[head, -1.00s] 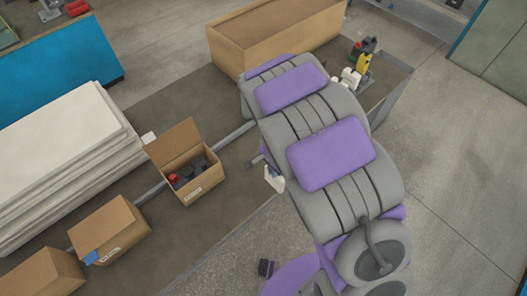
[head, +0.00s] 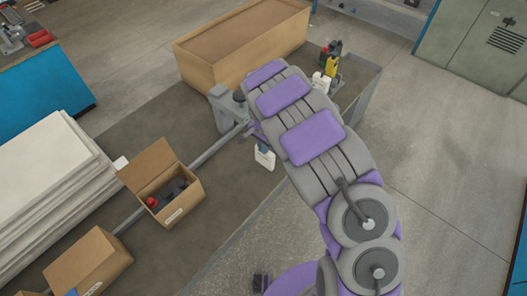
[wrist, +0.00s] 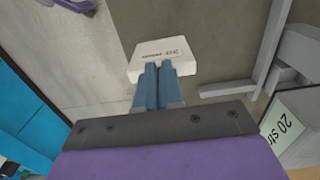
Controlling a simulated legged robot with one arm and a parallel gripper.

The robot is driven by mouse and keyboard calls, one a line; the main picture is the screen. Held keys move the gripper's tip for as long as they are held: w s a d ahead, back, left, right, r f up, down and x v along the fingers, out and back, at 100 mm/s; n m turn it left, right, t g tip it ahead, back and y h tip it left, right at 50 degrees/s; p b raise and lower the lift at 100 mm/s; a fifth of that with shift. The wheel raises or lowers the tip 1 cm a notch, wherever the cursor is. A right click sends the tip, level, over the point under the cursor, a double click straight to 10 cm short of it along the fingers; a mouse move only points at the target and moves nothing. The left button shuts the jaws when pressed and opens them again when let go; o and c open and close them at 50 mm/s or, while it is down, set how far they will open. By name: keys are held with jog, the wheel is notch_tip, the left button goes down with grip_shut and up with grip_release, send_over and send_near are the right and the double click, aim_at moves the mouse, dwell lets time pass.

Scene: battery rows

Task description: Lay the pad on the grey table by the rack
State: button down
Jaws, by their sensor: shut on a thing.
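My gripper (wrist: 160,75) has two blue-grey fingers, shut on a white flat pad (wrist: 163,55) with printed lettering. The pad sits at the fingertips in the wrist view, over a dark grey-brown surface (wrist: 170,17). In the head view the pad (head: 265,158) shows small and white just left of my purple and grey arm, which hides most of my gripper. It appears clear of other things, but its height is hard to judge. A broad dark surface (head: 225,205) with a grey edge lies under it; I cannot tell whether this is the grey table.
An open carton (head: 185,205) with dark items stands left of the pad. A grey pipe (head: 215,150) runs behind it. White sheets (head: 45,190) are stacked at left. Floor at right is clear.

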aim_at(262, 159)
jog(key=f, duration=0.3)
jog(key=shift+w+a+f+b, duration=0.15)
jog(key=shift+a+f+b, duration=0.1)
jog(key=shift+a+b, duration=0.15)
jog(key=shift+d, duration=0.1)
jog(key=c, duration=1.6)
grip_release()
jog(key=shift+d+f, duration=0.1)
jog(key=shift+d, duration=0.05)
jog(key=o, duration=0.3)
jog(key=shift+a, duration=0.2)
notch_tip(262, 159, up, 12)
jog(key=shift+d+r+p, duration=0.1)
jog(key=shift+d+p, duration=0.05)
jog(key=shift+p, duration=0.85)
